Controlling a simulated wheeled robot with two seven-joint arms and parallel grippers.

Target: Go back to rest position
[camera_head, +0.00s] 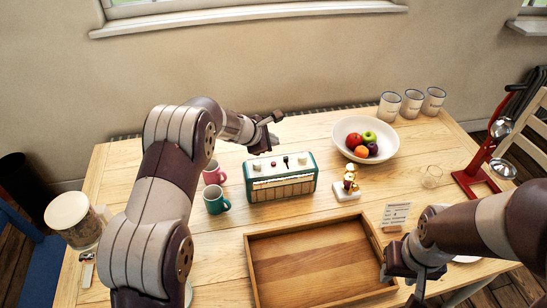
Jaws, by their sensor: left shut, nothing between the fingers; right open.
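My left arm reaches in from the left over the table, and my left gripper (271,133) is shut and empty above the back of the green and cream radio-like box (281,188). My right arm comes in from the right. My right gripper (408,287) is open and empty, pointing down beside the right edge of the wooden tray (377,243). The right gripper's fingers are small and partly hidden by its own wrist. The tray's visible floor is bare.
A pink mug (213,174) and a teal mug (216,201) stand left of the box.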

